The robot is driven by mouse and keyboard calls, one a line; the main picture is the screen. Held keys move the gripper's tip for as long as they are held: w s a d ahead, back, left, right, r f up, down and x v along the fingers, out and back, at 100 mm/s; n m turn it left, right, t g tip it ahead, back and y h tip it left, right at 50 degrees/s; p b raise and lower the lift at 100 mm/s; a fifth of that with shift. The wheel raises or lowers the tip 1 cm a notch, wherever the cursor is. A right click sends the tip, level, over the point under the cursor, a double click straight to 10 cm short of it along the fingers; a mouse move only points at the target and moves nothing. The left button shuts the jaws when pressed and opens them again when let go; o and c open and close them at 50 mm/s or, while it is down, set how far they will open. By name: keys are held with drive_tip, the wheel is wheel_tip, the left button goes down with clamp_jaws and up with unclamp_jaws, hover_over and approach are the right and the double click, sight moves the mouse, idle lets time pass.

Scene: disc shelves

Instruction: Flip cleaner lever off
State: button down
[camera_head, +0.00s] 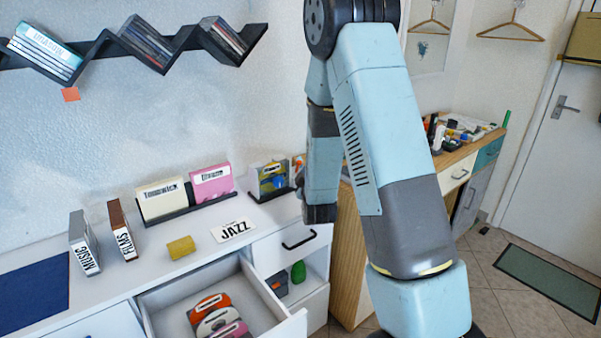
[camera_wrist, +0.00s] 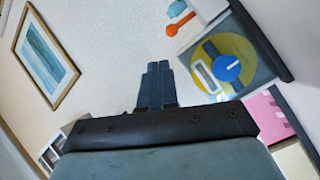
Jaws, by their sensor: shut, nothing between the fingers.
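In the wrist view my gripper (camera_wrist: 157,82) is shut and empty, its dark fingers together and pointing up toward the pale wall. An orange lever-like piece (camera_wrist: 180,25) with a teal block (camera_wrist: 176,8) stands ahead and to the right of the fingertips, apart from them. I cannot tell for sure that it is the cleaner's lever. A small orange spot (camera_head: 298,160) shows in the head view beside my arm. A square case with a yellow disc and blue centre (camera_wrist: 222,65) is right of the fingers.
The disc case stands in a dark rack (camera_head: 270,196) on the white counter. Cream and pink cases (camera_head: 211,181) are left of it. An open drawer (camera_head: 160,296) holds several discs. A wooden cabinet (camera_head: 455,165) is behind my arm. A framed picture (camera_wrist: 45,50) hangs left of the fingers.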

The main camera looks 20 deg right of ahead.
sight(299, 165)
drive_tip(key=f+n+t, duration=0.1)
drive_tip(key=f, duration=0.1)
drive_tip(key=s+f+n+t, duration=0.1)
drive_tip(key=f, duration=0.1)
drive_tip(key=f+n, duration=0.1)
drive_tip(key=f, duration=0.1)
drive_tip(key=shift+s+a+f+n+t, duration=0.2)
drive_tip(key=shift+s+f+n+t, duration=0.1)
drive_tip(key=shift+s+t, duration=0.1)
drive_tip(key=shift+s+a+f+n+t, duration=0.2)
drive_tip(key=shift+s+f+n+t, duration=0.3)
drive_tip(key=shift+s+f+n, duration=0.35)
drive_tip(key=shift+w+d, duration=0.1)
drive_tip(key=shift+w, duration=0.1)
drive_tip(key=shift+x, duration=1.25)
drive_tip(key=x, duration=1.1)
drive_tip(key=shift+w+r, duration=0.15)
